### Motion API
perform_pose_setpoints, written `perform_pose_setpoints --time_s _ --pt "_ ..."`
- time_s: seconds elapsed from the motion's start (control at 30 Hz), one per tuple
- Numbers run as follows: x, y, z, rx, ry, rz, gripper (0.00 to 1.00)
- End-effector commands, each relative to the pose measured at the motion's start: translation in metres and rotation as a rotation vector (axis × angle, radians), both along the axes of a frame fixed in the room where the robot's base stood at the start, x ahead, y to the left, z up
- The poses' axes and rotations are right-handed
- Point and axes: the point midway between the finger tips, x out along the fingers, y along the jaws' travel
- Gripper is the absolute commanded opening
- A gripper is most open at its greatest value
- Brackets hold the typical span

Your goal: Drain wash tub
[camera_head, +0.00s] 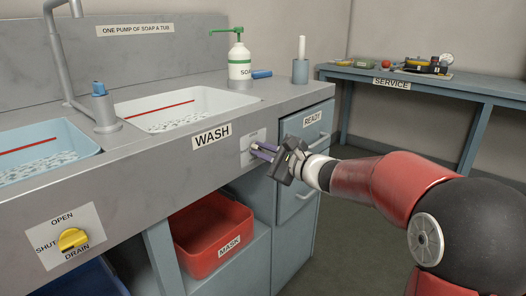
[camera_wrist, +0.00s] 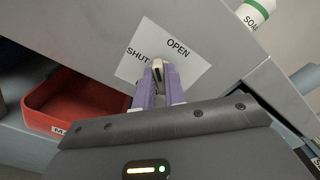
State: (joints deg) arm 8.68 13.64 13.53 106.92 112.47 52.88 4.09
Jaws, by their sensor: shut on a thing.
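The white wash tub (camera_head: 178,108) is sunk in the grey counter above the WASH label (camera_head: 212,136). It has a red line on its inner wall and a mottled pattern below. A drain plate with SHUT and OPEN marks (camera_wrist: 185,62) is on the counter front below and right of that label; it also shows in the head view (camera_head: 252,138). A pale valve handle (camera_wrist: 157,68) sits on this plate. My gripper (camera_head: 258,152) reaches it from the right, its purple fingers (camera_wrist: 160,82) shut on the handle. The fingers partly cover the handle, so its exact turn is hard to tell.
A yellow knob (camera_head: 73,239) on another OPEN/SHUT plate is at the lower left, under a blue tub (camera_head: 40,155). A red MASK bin (camera_head: 213,238) stands on the shelf below. The soap pump (camera_head: 239,62) is on the counter. A SERVICE table (camera_head: 470,88) is behind.

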Motion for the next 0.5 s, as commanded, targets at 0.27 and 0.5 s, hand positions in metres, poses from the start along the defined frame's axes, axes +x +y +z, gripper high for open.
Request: perform_pose_setpoints --time_s 0.27,0.5 --pt "0.0007 -0.0008 0.0014 0.178 0.233 0.000 0.00" --pt "0.0009 -0.0011 -0.0002 0.246 0.319 -0.001 0.00"
